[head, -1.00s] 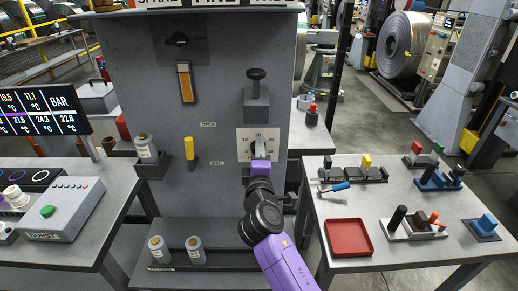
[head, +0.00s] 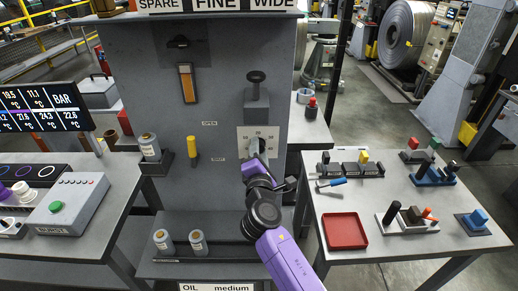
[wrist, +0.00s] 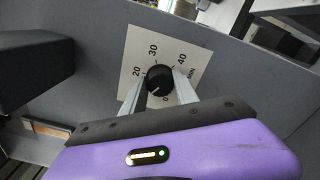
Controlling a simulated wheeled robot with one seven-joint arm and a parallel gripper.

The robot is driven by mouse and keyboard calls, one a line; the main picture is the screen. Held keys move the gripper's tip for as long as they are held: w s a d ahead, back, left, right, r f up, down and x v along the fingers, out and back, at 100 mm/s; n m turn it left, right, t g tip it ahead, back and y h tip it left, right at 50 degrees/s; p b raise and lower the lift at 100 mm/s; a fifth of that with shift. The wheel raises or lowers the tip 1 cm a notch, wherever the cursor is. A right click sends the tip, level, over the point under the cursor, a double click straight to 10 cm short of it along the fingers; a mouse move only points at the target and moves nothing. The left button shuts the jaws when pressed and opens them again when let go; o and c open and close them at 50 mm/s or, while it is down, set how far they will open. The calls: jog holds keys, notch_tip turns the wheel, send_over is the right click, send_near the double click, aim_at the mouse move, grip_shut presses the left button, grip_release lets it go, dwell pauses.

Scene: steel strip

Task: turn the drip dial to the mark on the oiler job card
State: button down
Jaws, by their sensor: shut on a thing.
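The drip dial is a black round knob (wrist: 159,79) on a white plate marked 20, 30 and 40. My gripper (wrist: 160,84) has one finger on each side of the knob and is shut on it. A pale line on the knob points to the lower left in the wrist view; its exact reading is unclear. In the head view my gripper (head: 250,154) is at the dial plate (head: 272,133) and hides part of it. A card reading "OIL medium" (head: 217,287) is at the bottom edge, cut off by the frame.
The grey cabinet (head: 225,105) carries the dial, a yellow handle (head: 192,147) between OPEN and SHUT labels, and an orange gauge (head: 187,83). Bottles (head: 164,242) stand on its lower shelf. The right table (head: 400,255) holds a red tray (head: 346,231) and several tool stands.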

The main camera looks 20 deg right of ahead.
dwell(0.3)
jog(key=c, duration=0.9)
grip_release()
jog(key=shift+c, duration=0.2)
jog(key=b+v, duration=0.1)
jog(key=v, duration=0.6)
jog(key=shift+s+a, duration=0.15)
jog(key=shift+s, duration=0.2)
